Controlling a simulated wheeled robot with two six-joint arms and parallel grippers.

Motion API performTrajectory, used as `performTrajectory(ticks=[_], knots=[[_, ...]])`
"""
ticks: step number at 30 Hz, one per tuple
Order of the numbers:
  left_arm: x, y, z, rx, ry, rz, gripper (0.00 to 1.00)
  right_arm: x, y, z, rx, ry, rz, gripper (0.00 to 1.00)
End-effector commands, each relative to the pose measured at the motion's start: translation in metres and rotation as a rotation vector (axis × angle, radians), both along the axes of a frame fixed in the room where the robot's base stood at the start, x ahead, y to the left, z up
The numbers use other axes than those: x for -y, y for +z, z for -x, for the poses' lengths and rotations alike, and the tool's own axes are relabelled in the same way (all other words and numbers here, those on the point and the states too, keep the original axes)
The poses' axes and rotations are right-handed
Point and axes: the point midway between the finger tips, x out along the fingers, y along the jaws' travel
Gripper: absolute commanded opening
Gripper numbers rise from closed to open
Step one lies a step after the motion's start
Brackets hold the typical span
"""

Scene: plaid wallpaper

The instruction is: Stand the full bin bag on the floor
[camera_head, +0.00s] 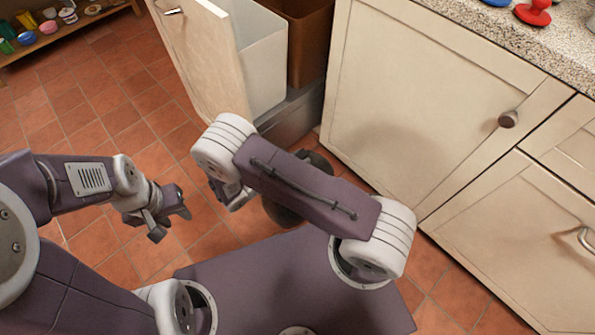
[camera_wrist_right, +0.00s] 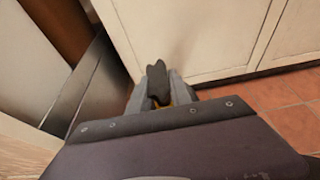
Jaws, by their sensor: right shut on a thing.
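The full bin bag (camera_head: 282,212) is dark and mostly hidden behind my right arm in the head view; only small dark parts show beneath the forearm. In the right wrist view, my right gripper (camera_wrist_right: 160,98) is shut on the bag's dark gathered top (camera_wrist_right: 157,80), with a bit of yellow between the fingers. Whether the bag's bottom touches the floor (camera_head: 140,165) is hidden. My left gripper (camera_head: 168,215) is open and empty, over the tiles to the left of the bag.
A pulled-out cupboard unit holds a white bin (camera_head: 262,75) and a brown bin (camera_head: 305,40), behind its cream front panel (camera_head: 205,60). Closed cream cupboards (camera_head: 430,100) stand to the right under a granite worktop (camera_head: 480,35). Free tiles lie to the left, towards a low shelf (camera_head: 65,38).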

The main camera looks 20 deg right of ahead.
Motion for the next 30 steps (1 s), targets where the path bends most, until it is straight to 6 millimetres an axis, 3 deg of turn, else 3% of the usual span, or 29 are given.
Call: performTrajectory(ticks=[6, 12, 20, 27, 30], knots=[[0.000, -0.027, 0.000, 0.000, 0.000, 0.000, 0.36, 0.043, -0.031, -0.010, 0.001, -0.005, 0.004, 0.00], [0.000, -0.041, 0.000, 0.000, 0.000, 0.000, 0.36, 0.074, -0.048, -0.018, 0.003, -0.003, 0.003, 0.00], [0.000, -0.043, 0.000, 0.000, 0.000, 0.000, 0.36, 0.082, -0.050, -0.020, 0.002, 0.001, 0.002, 0.00], [0.000, -0.070, 0.000, 0.000, 0.000, 0.000, 0.36, 0.081, -0.087, -0.020, 0.003, 0.001, 0.003, 0.00], [0.000, -0.074, 0.000, 0.000, 0.000, 0.000, 0.36, 0.081, -0.092, -0.020, 0.002, 0.001, 0.004, 0.00]])
